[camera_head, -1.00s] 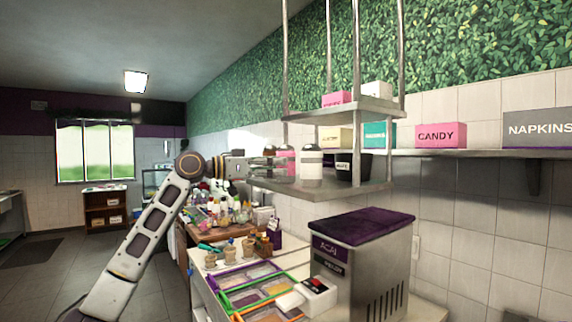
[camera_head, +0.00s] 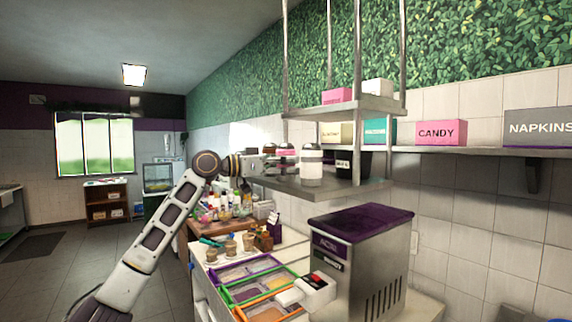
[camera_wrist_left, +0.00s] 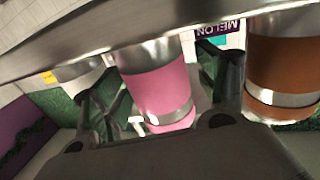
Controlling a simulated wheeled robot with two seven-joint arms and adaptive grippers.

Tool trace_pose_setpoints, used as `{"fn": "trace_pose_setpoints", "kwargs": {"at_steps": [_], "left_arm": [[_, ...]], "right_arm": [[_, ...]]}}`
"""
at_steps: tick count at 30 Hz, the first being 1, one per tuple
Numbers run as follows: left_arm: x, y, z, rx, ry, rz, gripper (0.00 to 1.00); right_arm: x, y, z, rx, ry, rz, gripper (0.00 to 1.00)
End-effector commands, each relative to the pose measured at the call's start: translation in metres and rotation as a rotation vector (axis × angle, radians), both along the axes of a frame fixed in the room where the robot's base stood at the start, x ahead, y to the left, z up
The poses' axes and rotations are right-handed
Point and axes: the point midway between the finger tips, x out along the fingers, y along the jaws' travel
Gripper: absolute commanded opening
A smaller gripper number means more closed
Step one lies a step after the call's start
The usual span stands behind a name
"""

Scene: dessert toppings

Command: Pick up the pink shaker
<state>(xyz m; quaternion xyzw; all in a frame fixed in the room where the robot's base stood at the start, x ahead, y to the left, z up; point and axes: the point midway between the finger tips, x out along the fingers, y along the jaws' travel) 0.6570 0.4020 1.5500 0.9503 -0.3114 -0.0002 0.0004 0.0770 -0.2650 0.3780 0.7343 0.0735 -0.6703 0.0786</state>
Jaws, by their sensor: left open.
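The pink shaker (camera_head: 287,153) stands on the lower metal shelf, partly covered by my left gripper (camera_head: 278,162) in the head view. In the left wrist view the pink shaker (camera_wrist_left: 160,88) has a pink body with silver bands and sits between the two dark fingers of my left gripper (camera_wrist_left: 170,100). The fingers are apart, one on each side of it, and I see no firm grip. My right gripper is in neither view.
A brown shaker (camera_wrist_left: 283,65) stands close beside one finger. A white shaker (camera_head: 312,167) and a dark box (camera_head: 345,163) share the shelf (camera_head: 330,190). An upper shelf (camera_head: 350,109) hangs above. The acai machine (camera_head: 355,265) and topping trays are below.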

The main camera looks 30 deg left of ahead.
Motion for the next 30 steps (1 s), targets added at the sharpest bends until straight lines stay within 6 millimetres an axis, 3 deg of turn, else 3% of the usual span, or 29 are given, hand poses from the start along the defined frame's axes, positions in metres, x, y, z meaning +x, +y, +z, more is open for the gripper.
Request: {"fn": "trace_pose_setpoints", "kwargs": {"at_steps": [2,13,30], "left_arm": [[-0.0001,0.0001,0.0000,0.000,0.000,0.000,0.67],[-0.0002,0.0001,0.0001,0.000,0.000,0.000,0.20],[-0.0004,-0.0001,0.0091,-0.002,-0.002,0.000,0.20]], "right_arm": [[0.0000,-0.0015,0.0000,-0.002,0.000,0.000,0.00],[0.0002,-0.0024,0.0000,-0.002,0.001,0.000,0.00],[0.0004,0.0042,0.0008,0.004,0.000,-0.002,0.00]]}}
